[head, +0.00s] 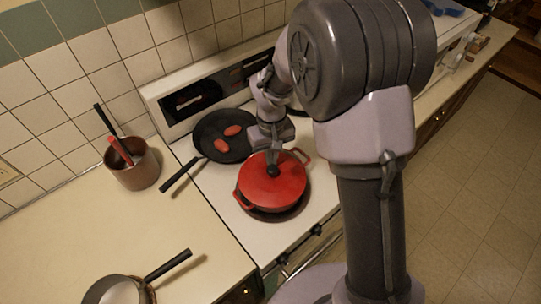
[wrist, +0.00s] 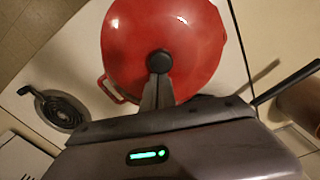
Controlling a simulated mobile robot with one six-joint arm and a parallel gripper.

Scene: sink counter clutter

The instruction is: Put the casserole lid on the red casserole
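The red casserole (head: 243,201) stands on the stove with a loop handle on each side. The red casserole lid (head: 285,187) with a black knob (head: 273,171) lies over its top and looks about level; whether it sits fully on the rim is hard to tell. The lid (wrist: 190,35) and its knob (wrist: 159,61) also show in the wrist view. My gripper (head: 274,164) points down at the knob from above. In the wrist view my gripper's fingers (wrist: 158,80) are close together at the knob and appear shut on it. The exact contact is partly hidden.
A black frying pan (head: 208,147) with two red pieces inside is behind left of the casserole. A brown pot (head: 136,174) with utensils and a small saucepan (head: 112,289) stand on the left counter. A bare burner (wrist: 62,112) shows in the wrist view. The middle counter is clear.

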